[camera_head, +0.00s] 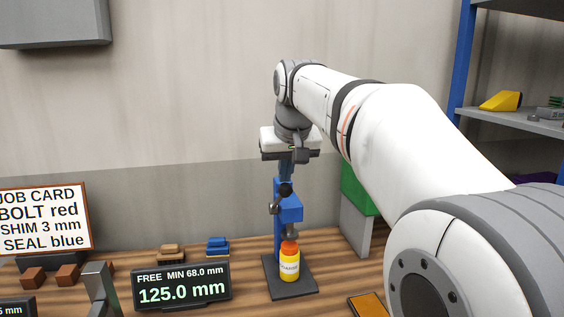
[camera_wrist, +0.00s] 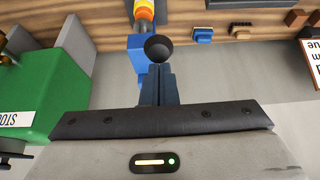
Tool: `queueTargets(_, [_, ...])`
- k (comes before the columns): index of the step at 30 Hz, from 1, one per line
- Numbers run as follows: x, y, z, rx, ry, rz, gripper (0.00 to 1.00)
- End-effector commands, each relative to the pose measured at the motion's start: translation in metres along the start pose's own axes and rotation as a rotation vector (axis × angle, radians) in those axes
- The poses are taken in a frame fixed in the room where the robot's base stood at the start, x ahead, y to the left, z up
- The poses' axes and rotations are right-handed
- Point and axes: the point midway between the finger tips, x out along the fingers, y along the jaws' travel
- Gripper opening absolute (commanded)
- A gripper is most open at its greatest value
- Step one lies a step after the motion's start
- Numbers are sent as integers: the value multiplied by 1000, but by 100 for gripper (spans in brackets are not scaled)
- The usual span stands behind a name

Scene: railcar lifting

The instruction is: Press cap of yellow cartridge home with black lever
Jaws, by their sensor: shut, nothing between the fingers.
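The yellow cartridge (camera_head: 289,268) stands upright on the dark base of the blue press (camera_head: 291,210), with its orange cap (camera_head: 289,247) on top under the press's grey ram. It also shows at the top of the wrist view (camera_wrist: 144,8). The black lever's round knob (camera_head: 285,189) is at the upper front of the press; the knob also shows in the wrist view (camera_wrist: 158,48). My gripper (camera_wrist: 159,68) is shut and empty, pointing down, its fingertips just above or at the knob. I cannot tell whether they touch it.
A display (camera_head: 181,287) reading 125.0 mm stands left of the press. A job card (camera_head: 44,218) is at far left.

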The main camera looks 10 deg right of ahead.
Motion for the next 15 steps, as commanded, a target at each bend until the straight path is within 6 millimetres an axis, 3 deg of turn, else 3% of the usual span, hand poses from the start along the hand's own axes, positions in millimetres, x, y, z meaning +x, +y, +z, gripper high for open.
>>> queueTargets(1, [8,0,4,0,-6,0,0])
queueTargets(15, [8,0,9,0,-5,0,0])
